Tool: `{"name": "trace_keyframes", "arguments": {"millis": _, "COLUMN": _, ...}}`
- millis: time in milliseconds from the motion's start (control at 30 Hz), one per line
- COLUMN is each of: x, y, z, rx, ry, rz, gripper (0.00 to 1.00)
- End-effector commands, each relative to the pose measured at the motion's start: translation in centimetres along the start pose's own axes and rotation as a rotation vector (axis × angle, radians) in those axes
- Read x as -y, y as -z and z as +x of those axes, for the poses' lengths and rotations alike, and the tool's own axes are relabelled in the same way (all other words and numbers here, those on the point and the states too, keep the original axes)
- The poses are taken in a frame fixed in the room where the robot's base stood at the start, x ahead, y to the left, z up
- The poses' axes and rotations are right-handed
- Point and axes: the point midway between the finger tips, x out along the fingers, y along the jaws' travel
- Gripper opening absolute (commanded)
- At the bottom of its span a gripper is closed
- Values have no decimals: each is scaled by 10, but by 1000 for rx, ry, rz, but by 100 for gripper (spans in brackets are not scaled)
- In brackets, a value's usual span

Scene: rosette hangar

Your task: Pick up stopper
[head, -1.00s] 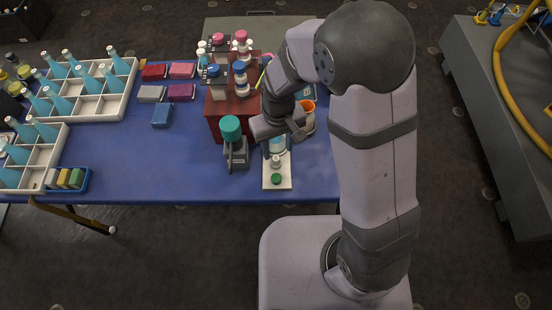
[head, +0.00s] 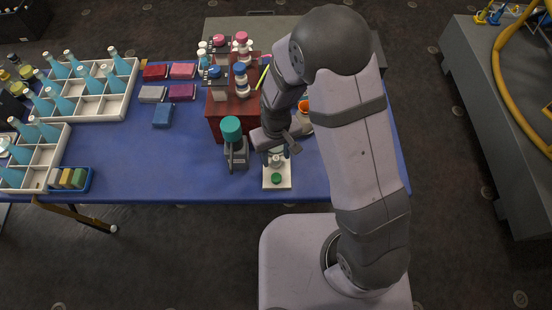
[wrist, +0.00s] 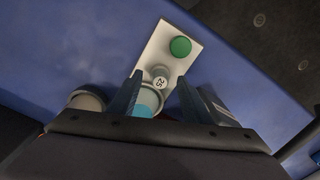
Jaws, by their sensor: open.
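In the wrist view, a small grey piece with a white round top marked 25, which looks like the stopper (wrist: 160,82), shows between the fingertips of my gripper (wrist: 159,77). The two fingers are apart, with gaps on both sides of it. A light blue vessel (wrist: 150,100) shows just below it, partly hidden by my gripper. I cannot tell whether the stopper sits on it or beside it. A green round piece (wrist: 181,46) lies on the white board (wrist: 166,35). In the head view, my gripper (head: 279,148) is over the back of the white board (head: 286,184).
A grey device with a teal top (head: 231,130) stands close left of my gripper. A dark red box (head: 214,107) bearing several bottles stands behind. An orange-rimmed container (head: 304,106) is at the right. White crates of blue bottles (head: 130,72) are far left.

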Motion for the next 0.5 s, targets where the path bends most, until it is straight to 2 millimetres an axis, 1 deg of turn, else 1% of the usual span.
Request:
{"name": "trace_keyframes", "arguments": {"millis": 33, "x": 0, "y": 0, "z": 0, "rx": 0, "ry": 0, "rz": 0, "gripper": 42}}
{"name": "trace_keyframes", "arguments": {"millis": 67, "x": 0, "y": 0, "z": 0, "rx": 0, "ry": 0, "rz": 0, "gripper": 35}}
{"name": "trace_keyframes", "arguments": {"millis": 100, "x": 0, "y": 0, "z": 0, "rx": 0, "ry": 0, "rz": 0, "gripper": 25}}
{"name": "trace_keyframes", "arguments": {"millis": 167, "x": 0, "y": 0, "z": 0, "rx": 0, "ry": 0, "rz": 0, "gripper": 11}}
{"name": "trace_keyframes", "arguments": {"millis": 200, "x": 0, "y": 0, "z": 0, "rx": 0, "ry": 0, "rz": 0, "gripper": 1}}
{"name": "trace_keyframes", "arguments": {"millis": 500, "x": 0, "y": 0, "z": -1, "rx": 0, "ry": 0, "rz": 0, "gripper": 0}}
